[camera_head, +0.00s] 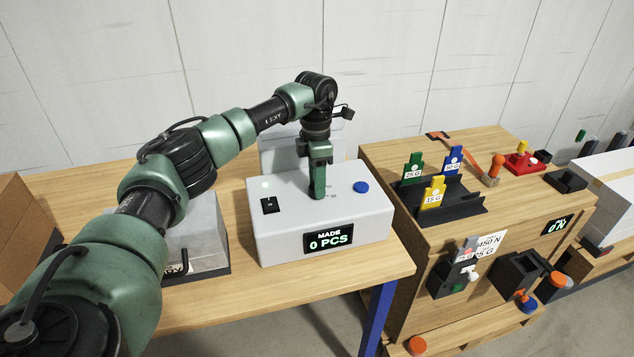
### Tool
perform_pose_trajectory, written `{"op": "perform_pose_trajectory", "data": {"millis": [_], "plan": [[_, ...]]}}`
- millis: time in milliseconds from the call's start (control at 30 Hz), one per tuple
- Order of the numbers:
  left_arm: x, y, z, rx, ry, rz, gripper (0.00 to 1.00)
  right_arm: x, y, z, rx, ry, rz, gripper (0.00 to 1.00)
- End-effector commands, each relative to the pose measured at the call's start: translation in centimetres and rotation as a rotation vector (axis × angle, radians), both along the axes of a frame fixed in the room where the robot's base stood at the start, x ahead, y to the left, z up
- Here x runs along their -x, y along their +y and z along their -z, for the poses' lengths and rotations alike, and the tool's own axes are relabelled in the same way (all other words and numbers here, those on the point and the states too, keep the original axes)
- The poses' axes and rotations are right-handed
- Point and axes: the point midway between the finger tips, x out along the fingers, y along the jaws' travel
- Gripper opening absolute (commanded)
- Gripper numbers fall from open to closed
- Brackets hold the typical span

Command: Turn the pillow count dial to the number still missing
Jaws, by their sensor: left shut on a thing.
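A light grey machine box (285,235) stands on the wooden table. Its front display (328,238) reads "MADE 0 PCS". My left arm reaches in from the left, and my left gripper (318,194) points straight down onto the box's top, a little right of its middle. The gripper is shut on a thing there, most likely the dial. The fingers hide the dial, so its setting cannot be read. A few small marks show on the top just right of the fingers. My right gripper is not in view.
The box top also carries a black switch (269,205) and a blue button (361,187). A grey bin stands left of the box, partly behind my arm. On the right, a wooden cabinet (405,270) bears a black tray (460,209) with green, blue and yellow tags.

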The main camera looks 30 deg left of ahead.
Motion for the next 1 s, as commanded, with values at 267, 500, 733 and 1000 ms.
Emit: {"op": "perform_pose_trajectory", "data": {"millis": [267, 500, 733, 1000], "plan": [[-0.15, -0.01, -0.22, 0.002, -0.006, 0.042, 0.00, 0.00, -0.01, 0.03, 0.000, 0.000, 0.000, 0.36], [-0.17, -0.01, -0.24, 0.001, -0.007, 0.044, 0.00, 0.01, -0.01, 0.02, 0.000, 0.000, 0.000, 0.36], [-0.15, 0.00, -0.23, 0.001, -0.006, 0.043, 0.60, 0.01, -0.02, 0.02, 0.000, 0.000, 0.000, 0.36], [-0.07, 0.00, -0.13, 0.000, -0.003, 0.043, 0.60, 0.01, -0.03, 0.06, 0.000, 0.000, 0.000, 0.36]]}}
